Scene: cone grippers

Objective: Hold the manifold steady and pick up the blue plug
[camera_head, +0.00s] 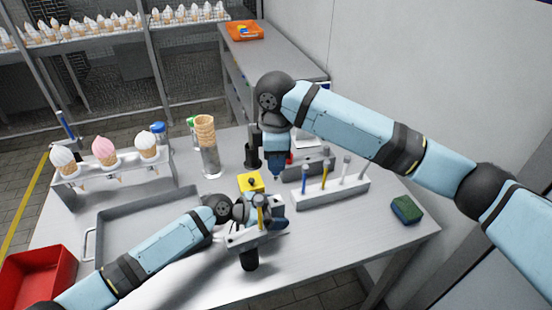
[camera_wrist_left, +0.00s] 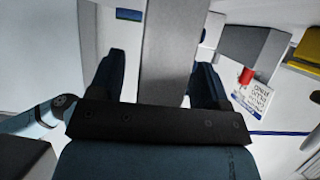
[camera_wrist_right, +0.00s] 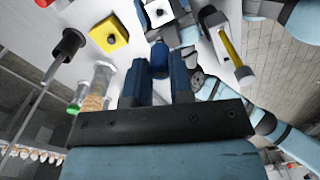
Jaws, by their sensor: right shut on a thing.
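The manifold seems to be the pale grey block (camera_head: 258,237) on a black foot, with a yellow grey-capped plug (camera_head: 260,216) upright in it; it also shows in the right wrist view (camera_wrist_right: 218,48). My left gripper (camera_head: 276,214) is at the block. In the left wrist view a grey bar (camera_wrist_left: 172,50) lies between the open fingers, with a gap on the left. My right gripper (camera_head: 277,164) is above and behind the block, pointing down. In the right wrist view its fingers are shut on the blue plug (camera_wrist_right: 160,58).
A grey rack (camera_head: 330,192) with several thin coloured sticks stands to the right. A yellow block (camera_head: 250,182) and a glass of cones (camera_head: 208,150) are behind. A grey tray (camera_head: 140,215), a red bin (camera_head: 38,272) and a sponge (camera_head: 406,209) lie around. The front right table is clear.

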